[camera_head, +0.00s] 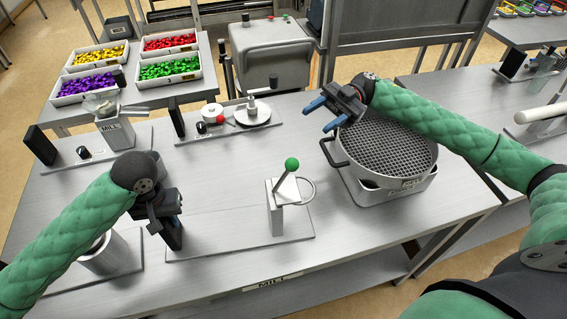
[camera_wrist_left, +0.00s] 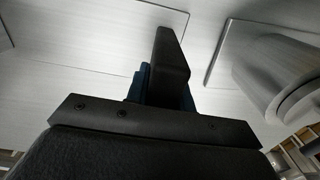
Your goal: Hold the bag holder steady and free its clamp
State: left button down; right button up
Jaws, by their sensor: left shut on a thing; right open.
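The bag holder (camera_head: 277,212) stands upright on a flat metal base plate (camera_head: 235,243) at the front middle of the table. It has a grey post, a lever with a green ball knob (camera_head: 292,164) tilted upward, and a thin ring (camera_head: 302,190) at its right side. My left gripper (camera_head: 168,212) is at the plate's left end, shut on a dark upright block (camera_wrist_left: 172,65), which also shows in the head view (camera_head: 174,236). Where the block meets the plate is partly hidden. My right gripper (camera_head: 323,113) is open and empty, above and behind the bag holder, beside the sieve.
A round sieve (camera_head: 385,150) with a side handle stands right of the bag holder. A metal cylinder (camera_head: 103,250) is left of my left gripper, also in the left wrist view (camera_wrist_left: 270,75). A mill (camera_head: 115,128) and a dial station (camera_head: 252,115) stand behind. Bare table lies between.

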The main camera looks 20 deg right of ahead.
aim_at(292, 166)
jog(key=shift+s+a+f+g+h, duration=0.5)
jog(key=shift+s+a+f, duration=0.25)
jog(key=shift+s+a, duration=0.8)
jog(key=shift+s+a+f+g+h, duration=0.35)
jog(key=shift+s+a+f+h, duration=0.25)
jog(key=shift+s+a, duration=1)
jog(key=shift+s+a+f+g+h, duration=0.45)
jog(key=shift+s+a+f, duration=0.4)
jog(key=shift+s+a, duration=0.7)
jog(key=shift+w+a, duration=0.25)
jog(key=shift+w, duration=0.1)
jog(key=shift+c, duration=0.2)
grip_shut()
